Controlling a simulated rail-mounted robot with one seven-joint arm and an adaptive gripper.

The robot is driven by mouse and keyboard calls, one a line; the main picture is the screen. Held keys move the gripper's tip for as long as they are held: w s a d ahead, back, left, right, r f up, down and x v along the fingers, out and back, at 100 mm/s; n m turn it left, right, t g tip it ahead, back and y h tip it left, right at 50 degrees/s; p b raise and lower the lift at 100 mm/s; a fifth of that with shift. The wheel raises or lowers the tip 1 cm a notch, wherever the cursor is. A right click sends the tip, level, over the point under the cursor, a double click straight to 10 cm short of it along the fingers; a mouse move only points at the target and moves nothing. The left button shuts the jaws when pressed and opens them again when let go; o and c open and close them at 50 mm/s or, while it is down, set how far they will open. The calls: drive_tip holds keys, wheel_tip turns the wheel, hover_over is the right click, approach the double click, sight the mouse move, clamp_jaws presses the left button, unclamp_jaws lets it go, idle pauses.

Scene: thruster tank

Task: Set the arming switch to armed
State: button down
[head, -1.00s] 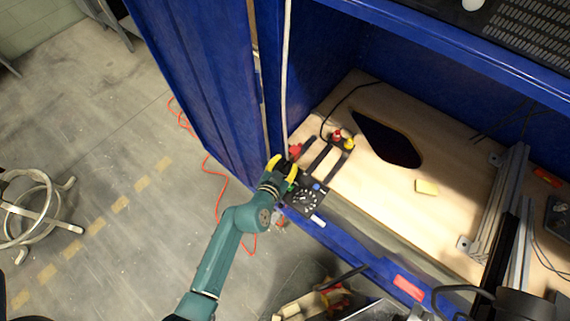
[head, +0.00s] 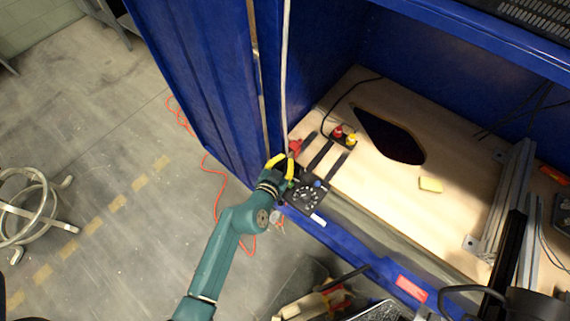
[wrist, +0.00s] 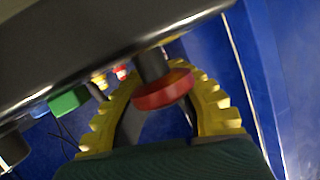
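A black control panel (head: 304,198) with a dial and a blue knob (head: 318,183) sits at the bench's front left edge. My gripper (head: 280,165), with yellow fingers, is at the panel's left end. In the wrist view its fingers (wrist: 165,85) are spread, one on each side of a red round cap (wrist: 163,90) on a dark stem under the panel's dark body (wrist: 90,50). Gaps show beside the cap; the fingertips are partly hidden. A green button (wrist: 69,102) is left of the cap. I cannot tell which control is the arming switch, or its position.
Red (head: 337,131) and yellow (head: 351,139) connectors with a black cable stand behind the panel. A red part (head: 295,146) is close beyond my gripper. A blue cabinet wall (head: 320,60) rises behind.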

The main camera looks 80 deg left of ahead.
drive_tip(key=shift+d+f+b, duration=0.1)
drive_tip(key=shift+f+b, duration=0.35)
drive_tip(key=shift+b, duration=0.6)
drive_tip(key=shift+r, duration=0.35)
drive_tip(key=c, duration=1.1)
unclamp_jaws()
drive_tip(key=shift+s, duration=0.1)
drive_tip(key=shift+r, duration=0.1)
drive_tip(key=v, duration=1.2)
drive_tip(key=shift+s+f, duration=0.1)
drive_tip(key=shift+f, duration=0.2)
drive_tip(key=shift+c, duration=0.3)
